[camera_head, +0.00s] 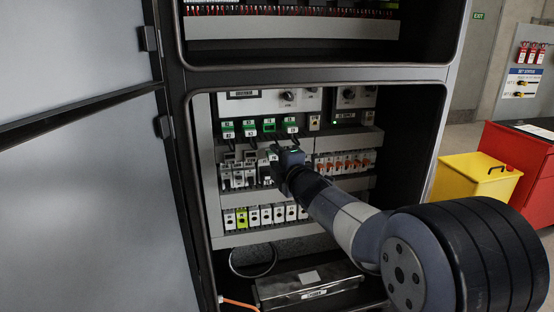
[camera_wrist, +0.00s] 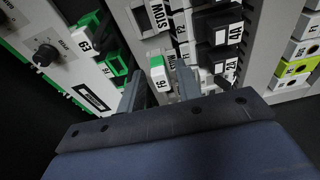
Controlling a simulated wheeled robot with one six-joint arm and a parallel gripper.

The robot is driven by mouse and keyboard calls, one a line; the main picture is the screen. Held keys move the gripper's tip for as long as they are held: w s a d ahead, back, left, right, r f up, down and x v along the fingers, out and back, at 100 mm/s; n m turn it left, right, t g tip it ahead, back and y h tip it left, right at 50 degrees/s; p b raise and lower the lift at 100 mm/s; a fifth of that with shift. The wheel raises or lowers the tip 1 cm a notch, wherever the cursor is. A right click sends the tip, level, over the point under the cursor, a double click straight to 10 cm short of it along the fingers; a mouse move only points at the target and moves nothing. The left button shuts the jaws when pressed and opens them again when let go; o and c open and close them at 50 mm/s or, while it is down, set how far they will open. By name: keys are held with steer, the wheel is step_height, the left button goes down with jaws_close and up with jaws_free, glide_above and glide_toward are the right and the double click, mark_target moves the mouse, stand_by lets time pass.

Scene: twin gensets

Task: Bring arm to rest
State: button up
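My arm reaches into the lower bay of an open electrical cabinet (camera_head: 420,140). My gripper (camera_head: 275,156) is close in front of the upper and middle rows of modules, below the green-topped terminals (camera_head: 248,128). In the wrist view my gripper (camera_wrist: 160,72) has its two fingers apart. A white block with a green top (camera_wrist: 160,74) shows between the fingers, with gaps at both sides. I cannot tell how deep the fingertips reach beside it. The gripper and forearm hide part of the module rows in the head view.
The open cabinet door (camera_head: 85,190) stands at left. Dark breakers (camera_wrist: 218,35) are close to the right finger. A knob panel (camera_wrist: 48,50) is at left. An orange cable (camera_head: 240,304) lies at the bay's bottom. A yellow bin (camera_head: 470,182) and red cabinet (camera_head: 515,165) stand outside at right.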

steer(key=shift+c, duration=0.4)
jaws_close()
steer(key=shift+s+d+b, duration=0.1)
steer(key=shift+s+b, duration=0.1)
steer(key=shift+b, duration=0.1)
stand_by(0.5)
steer(key=shift+b+v, duration=0.35)
steer(key=shift+v, duration=0.45)
steer(key=shift+s, duration=0.2)
steer(key=shift+s+d+b, duration=0.2)
steer(key=shift+s+b, duration=0.05)
steer(key=shift+s, duration=0.55)
steer(key=shift+s+d+b, duration=0.15)
steer(key=shift+s+b, duration=0.05)
steer(key=shift+s, duration=0.55)
steer(key=shift+s+d+b, duration=0.2)
steer(key=shift+s+b, duration=0.05)
steer(key=shift+s, duration=0.55)
